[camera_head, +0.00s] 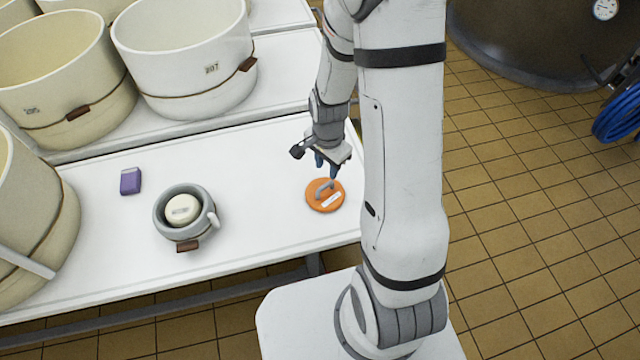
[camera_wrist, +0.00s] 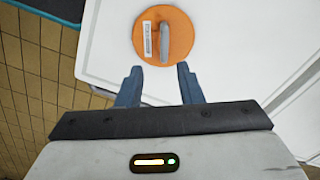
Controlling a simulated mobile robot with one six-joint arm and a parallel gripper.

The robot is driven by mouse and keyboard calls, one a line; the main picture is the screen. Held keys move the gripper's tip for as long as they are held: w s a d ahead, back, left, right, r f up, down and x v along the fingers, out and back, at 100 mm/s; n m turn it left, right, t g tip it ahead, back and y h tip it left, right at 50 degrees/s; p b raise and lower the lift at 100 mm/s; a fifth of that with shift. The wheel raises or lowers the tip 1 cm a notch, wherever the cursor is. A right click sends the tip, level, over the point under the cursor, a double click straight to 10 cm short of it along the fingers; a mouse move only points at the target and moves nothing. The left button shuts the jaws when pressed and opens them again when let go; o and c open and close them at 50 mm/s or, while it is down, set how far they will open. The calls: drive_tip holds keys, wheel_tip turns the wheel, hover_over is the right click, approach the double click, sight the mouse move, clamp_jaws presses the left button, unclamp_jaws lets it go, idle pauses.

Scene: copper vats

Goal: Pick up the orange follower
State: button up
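The orange follower (camera_head: 316,203) is a flat round disc with a grey bar handle and a white label. It lies on the white table near its right end. In the wrist view the follower (camera_wrist: 180,42) lies just beyond my fingertips, its handle pointing between them. My gripper (camera_head: 327,168) is above the follower, close to the handle in the head view. In the wrist view my gripper (camera_wrist: 160,72) has its two blue fingers apart, with nothing between the tips. Whether a finger touches the handle cannot be told.
A grey pot (camera_head: 164,219) with a cream round piece (camera_head: 182,209) in it stands left on the white table (camera_head: 262,167). A purple block (camera_head: 130,181) lies further left. Large cream tubs (camera_head: 190,60) stand behind. The table between pot and follower is clear.

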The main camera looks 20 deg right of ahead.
sight(325, 185)
drive_tip(key=shift+m, duration=0.5)
drive_tip(key=f, duration=0.3)
drive_tip(key=f+b, duration=0.1)
drive_tip(key=f, duration=0.3)
drive_tip(key=w+f, duration=0.1)
drive_tip(key=f, duration=0.3)
drive_tip(key=shift+f, duration=0.2)
drive_tip(key=shift+c, duration=0.3)
clamp_jaws()
